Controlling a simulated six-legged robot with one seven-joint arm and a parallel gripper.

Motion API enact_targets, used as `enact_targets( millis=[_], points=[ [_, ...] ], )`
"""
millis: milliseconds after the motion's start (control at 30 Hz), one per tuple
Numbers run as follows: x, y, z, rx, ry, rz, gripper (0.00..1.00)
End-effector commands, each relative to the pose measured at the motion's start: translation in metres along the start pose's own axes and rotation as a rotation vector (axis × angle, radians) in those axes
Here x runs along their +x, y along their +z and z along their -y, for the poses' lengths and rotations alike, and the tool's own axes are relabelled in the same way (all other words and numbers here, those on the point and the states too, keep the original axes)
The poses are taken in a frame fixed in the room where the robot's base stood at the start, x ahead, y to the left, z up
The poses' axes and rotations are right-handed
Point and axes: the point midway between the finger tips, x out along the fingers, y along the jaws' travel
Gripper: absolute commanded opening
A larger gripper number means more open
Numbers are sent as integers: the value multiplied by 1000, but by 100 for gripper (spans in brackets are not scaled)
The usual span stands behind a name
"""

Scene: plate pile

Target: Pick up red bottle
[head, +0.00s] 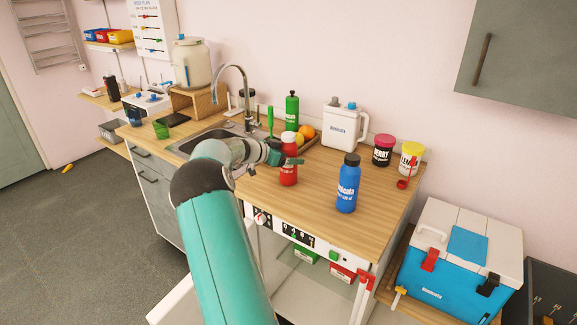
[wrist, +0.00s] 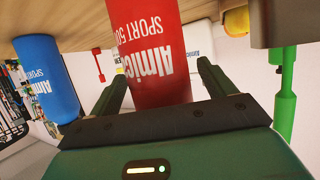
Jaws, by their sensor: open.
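The red bottle (head: 288,176) with a white cap stands upright on the wooden counter, in front of the sink's right end. My gripper (head: 287,160) is at the bottle's upper part, reaching in from the left and hiding some of it. In the wrist view the red bottle (wrist: 150,50) appears upside down, with white lettering on it. It stands between the two dark green fingers of my gripper (wrist: 161,76), which are spread apart. Whether either finger touches the bottle is not clear.
A blue bottle (head: 347,185) stands to the right on the counter (head: 300,212). A green bottle (head: 292,110), oranges (head: 306,132) and a white jug (head: 343,127) stand behind. The sink faucet (head: 243,90) rises behind my wrist. A blue cooler (head: 445,280) sits lower right.

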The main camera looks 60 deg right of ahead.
Motion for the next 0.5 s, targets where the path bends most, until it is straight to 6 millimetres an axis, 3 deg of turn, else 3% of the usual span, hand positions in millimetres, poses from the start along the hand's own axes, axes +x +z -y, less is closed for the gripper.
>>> enact_targets(
  millis=[100, 400, 500],
  points=[
    [0, 0, 0, 0, 0, 0, 79],
    [-1, 0, 0, 0, 0, 0, 20],
    [-1, -1, 0, 1, -1, -1, 20]
  ],
)
